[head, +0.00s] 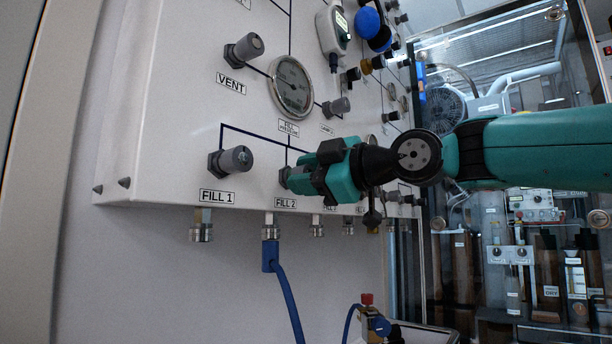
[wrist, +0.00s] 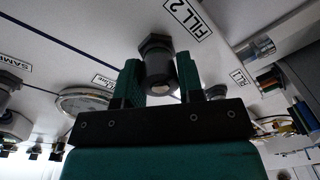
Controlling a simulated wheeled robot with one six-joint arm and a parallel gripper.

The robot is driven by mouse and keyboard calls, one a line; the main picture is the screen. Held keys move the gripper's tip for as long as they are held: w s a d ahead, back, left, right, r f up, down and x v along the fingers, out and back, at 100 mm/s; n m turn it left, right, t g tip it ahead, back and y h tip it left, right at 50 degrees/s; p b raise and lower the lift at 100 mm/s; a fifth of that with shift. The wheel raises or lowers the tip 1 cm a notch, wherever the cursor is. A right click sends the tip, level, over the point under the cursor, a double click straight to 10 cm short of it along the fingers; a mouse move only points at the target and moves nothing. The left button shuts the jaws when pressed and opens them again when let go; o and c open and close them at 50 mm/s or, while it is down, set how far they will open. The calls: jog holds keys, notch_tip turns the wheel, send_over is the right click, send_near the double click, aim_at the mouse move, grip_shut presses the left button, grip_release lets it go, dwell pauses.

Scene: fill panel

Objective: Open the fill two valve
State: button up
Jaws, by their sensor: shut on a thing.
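The fill two valve is a dark grey round knob on a black hex base, above the FILL 2 label (head: 286,203) on the white panel. In the head view my gripper (head: 293,180) covers most of it. In the wrist view the fill two valve knob (wrist: 158,72) sits between the two green fingers of my gripper (wrist: 160,82), with the FILL 2 label (wrist: 188,17) beside it. My gripper is shut on the knob. The valve's turn position cannot be told.
The FILL 1 valve (head: 231,161) is left of my gripper, the VENT valve (head: 244,50) and a round gauge (head: 291,87) above. A blue hose (head: 283,290) hangs from the fitting below FILL 2. Glass-fronted equipment (head: 520,90) stands at the right.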

jog(key=o, duration=0.9)
jog(key=p+v, duration=0.1)
jog(key=v, duration=1.6)
jog(key=shift+s+d, duration=0.1)
jog(key=shift+d, duration=0.05)
jog(key=s+a+f+m+g+h+p, duration=0.1)
jog(key=s+a+f+m+g+h, duration=0.3)
jog(key=f, duration=0.6)
jog(key=s+f+m+g+h+p, duration=0.15)
jog(key=f+m, duration=0.35)
jog(key=f, duration=0.5)
jog(key=s+d+f+m+g+h+p, duration=0.1)
jog(key=s+d+f+m+g+h, duration=0.15)
jog(key=s+f, duration=0.45)
jog(key=s+d+f+m+g+h, duration=0.2)
jog(key=s+f+m+h, duration=0.15)
jog(key=s+f, duration=0.3)
jog(key=shift+y, duration=0.45)
jog(key=r+p, duration=3.8)
jog(key=shift+w+r, duration=0.1)
jog(key=shift+w, duration=0.3)
